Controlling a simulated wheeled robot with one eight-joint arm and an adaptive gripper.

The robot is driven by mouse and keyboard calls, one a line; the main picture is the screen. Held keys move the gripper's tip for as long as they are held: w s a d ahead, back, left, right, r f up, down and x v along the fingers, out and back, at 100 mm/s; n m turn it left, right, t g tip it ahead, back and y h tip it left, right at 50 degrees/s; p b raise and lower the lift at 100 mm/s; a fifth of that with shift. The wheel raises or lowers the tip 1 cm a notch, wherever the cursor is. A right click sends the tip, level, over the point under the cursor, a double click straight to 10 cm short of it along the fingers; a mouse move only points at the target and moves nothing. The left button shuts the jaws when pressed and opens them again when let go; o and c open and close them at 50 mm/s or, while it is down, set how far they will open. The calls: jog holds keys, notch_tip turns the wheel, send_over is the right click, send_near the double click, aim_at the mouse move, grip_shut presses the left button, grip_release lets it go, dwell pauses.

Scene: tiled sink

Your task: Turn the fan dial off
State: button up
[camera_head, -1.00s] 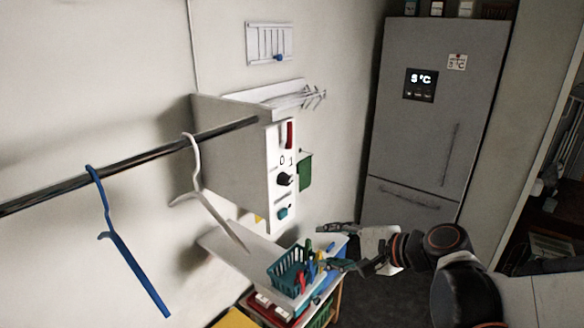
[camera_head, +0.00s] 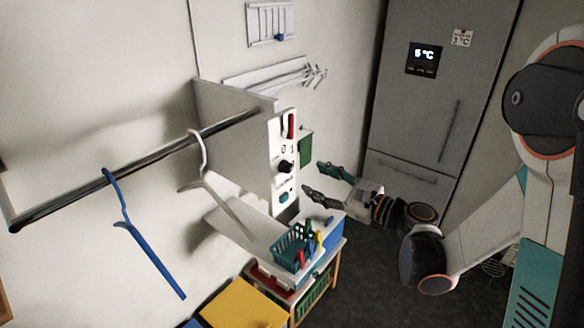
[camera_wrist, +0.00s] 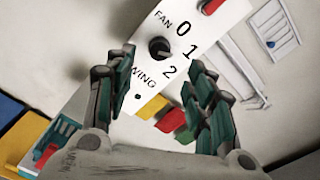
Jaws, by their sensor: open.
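The fan dial (camera_head: 285,166) is a round black knob on the white front panel (camera_head: 291,127) of a box on the wall. In the wrist view the dial (camera_wrist: 159,47) sits beside the printed word FAN and the numbers 0, 1 and 2. Its exact setting is too small to tell. My gripper (camera_head: 313,178) is open and empty, a little to the right of the panel and apart from it. In the wrist view its fingers (camera_wrist: 160,88) spread below the dial, with the dial ahead between them.
A red switch (camera_head: 290,125) is above the dial and a teal knob (camera_head: 284,197) is below it. A teal basket (camera_head: 290,247) with small items stands on the shelf below. A rail (camera_head: 110,183) with a blue hanger (camera_head: 146,243) and a white hanger (camera_head: 205,170) is at left.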

aim_at(290, 169)
jog(key=p+x, duration=0.1)
jog(key=x, duration=0.8)
jog(key=c, duration=1.1)
